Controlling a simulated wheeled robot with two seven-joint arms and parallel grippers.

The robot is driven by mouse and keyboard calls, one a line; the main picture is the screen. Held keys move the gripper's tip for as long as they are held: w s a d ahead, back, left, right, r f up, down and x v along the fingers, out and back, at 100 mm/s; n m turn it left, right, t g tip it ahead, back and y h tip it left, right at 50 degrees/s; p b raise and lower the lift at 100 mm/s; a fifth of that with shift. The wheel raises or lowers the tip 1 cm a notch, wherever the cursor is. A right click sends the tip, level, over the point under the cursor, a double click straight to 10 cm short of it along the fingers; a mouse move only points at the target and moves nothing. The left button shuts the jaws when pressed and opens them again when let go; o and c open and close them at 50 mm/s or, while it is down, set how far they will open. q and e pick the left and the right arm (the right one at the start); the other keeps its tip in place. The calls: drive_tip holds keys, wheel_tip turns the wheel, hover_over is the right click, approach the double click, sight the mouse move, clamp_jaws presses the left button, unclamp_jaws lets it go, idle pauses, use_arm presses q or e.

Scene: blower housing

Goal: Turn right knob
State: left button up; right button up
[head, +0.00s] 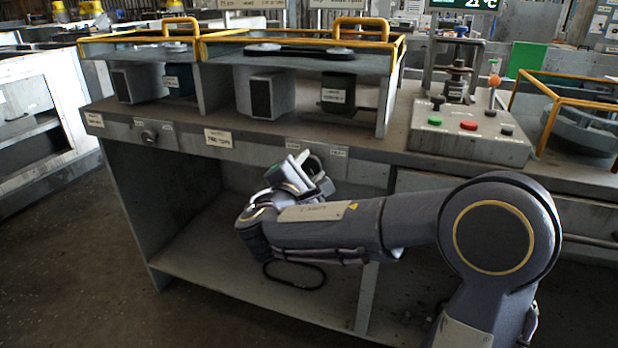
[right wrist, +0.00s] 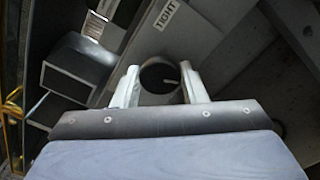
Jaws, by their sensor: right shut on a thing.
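The right knob (right wrist: 160,76) is dark and round, with a pale mark on its face, on the grey front panel of the bench. In the right wrist view it sits between the two pale fingers of my right gripper (right wrist: 160,88), which is shut on it. In the head view my right gripper (head: 306,163) reaches the panel and mostly covers this knob. Small white labels (head: 338,153) flank it. A second, left knob (head: 149,136) is on the same panel, farther left, untouched. My left gripper is not in view.
Above the panel are yellow-framed housings (head: 290,65) with motor-like blocks inside. A control box (head: 470,130) with red and green buttons stands on the bench to the right. Below is an open lower shelf (head: 215,265) with a dark belt-like loop (head: 294,275).

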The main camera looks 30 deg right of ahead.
idle(0.5)
drive_tip(key=o, duration=1)
drive_tip(key=shift+c, duration=0.2)
drive_tip(key=p+v, duration=0.1)
drive_tip(key=v, duration=0.7)
